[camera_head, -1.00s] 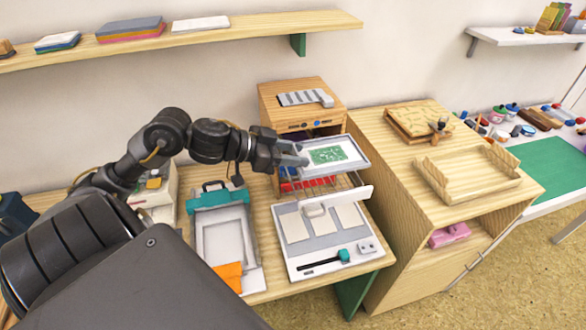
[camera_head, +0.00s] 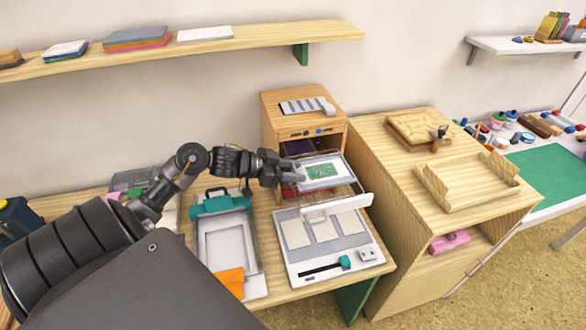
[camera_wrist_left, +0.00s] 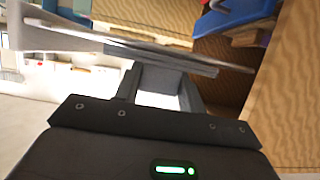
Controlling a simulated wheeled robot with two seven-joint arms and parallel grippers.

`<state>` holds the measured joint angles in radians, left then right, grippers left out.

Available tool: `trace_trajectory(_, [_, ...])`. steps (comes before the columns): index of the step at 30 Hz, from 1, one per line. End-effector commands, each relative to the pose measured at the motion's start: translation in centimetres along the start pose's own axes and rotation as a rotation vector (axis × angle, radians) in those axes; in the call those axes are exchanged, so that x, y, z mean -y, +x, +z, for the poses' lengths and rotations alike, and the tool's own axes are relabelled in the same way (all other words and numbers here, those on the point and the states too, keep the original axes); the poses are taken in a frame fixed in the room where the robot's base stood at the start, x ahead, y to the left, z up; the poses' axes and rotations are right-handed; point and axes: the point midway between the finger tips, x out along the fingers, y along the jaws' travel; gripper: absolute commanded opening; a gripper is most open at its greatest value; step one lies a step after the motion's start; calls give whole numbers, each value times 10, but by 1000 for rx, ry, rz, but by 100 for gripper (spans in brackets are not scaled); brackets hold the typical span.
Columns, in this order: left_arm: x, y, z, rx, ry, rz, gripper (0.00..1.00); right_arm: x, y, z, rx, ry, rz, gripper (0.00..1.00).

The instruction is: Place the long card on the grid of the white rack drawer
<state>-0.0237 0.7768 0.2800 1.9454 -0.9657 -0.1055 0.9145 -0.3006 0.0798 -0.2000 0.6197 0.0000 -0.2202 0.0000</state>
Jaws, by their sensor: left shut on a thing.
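The long card (camera_head: 338,169) is a flat grey-edged sheet with a pale face and a green print. My left gripper (camera_head: 294,173) is shut on its left edge and holds it roughly level. The white rack drawer (camera_head: 338,207) is pulled out of the wooden cabinet (camera_head: 303,103), with a white front and wire sides. The card is over the drawer's back part and hides much of its grid. Whether they touch is unclear. My right gripper is out of view.
A white board with three pale panels (camera_head: 322,231) lies in front of and below the drawer. A teal-clamped frame (camera_head: 220,205) stands to its left. A wooden cabinet with an open tray (camera_head: 465,182) stands close on the right. Red items (camera_head: 290,192) show below the card.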

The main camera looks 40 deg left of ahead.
Motion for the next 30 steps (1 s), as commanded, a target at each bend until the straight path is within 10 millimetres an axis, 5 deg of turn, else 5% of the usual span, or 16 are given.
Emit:
trace_trajectory(10, [0, 1, 3, 0, 1, 0, 16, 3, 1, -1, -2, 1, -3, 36])
trace_trajectory(11, [0, 2, 4, 0, 1, 0, 41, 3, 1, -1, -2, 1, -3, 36])
trace_trajectory(16, [0, 1, 3, 0, 1, 0, 61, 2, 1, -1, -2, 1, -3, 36])
trace_trajectory(26, [0, 0, -1, -1, 2, 0, 61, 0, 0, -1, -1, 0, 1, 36])
trace_trajectory(30, [0, -18, 3, 3, 2, -1, 61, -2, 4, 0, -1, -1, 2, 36])
